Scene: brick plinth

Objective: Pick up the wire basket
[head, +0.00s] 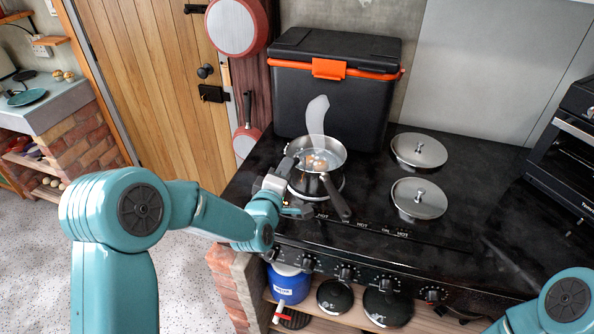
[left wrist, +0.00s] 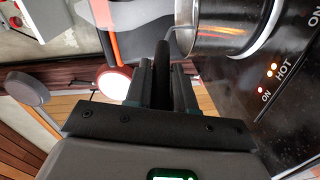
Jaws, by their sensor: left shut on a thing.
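A steel pot (head: 300,180) with a dark handle stands on the left part of the black hob, with several pale and brown eggs (head: 318,163) inside. My left gripper (head: 287,168) is at the pot's left rim. In the left wrist view its fingers (left wrist: 162,88) are shut on a dark upright handle (left wrist: 162,58). A thin bent wire (left wrist: 173,40) runs from this handle towards the pot (left wrist: 215,28), so it looks like the wire basket's handle. The basket's mesh is too small or hidden to make out. My right gripper is out of view.
A black cool box (head: 330,105) with an orange latch stands behind the pot. Two steel lids (head: 418,150) (head: 418,200) lie on the hob to the right. A pale translucent shape (head: 318,113) rises above the pot. A black oven (head: 570,150) stands far right.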

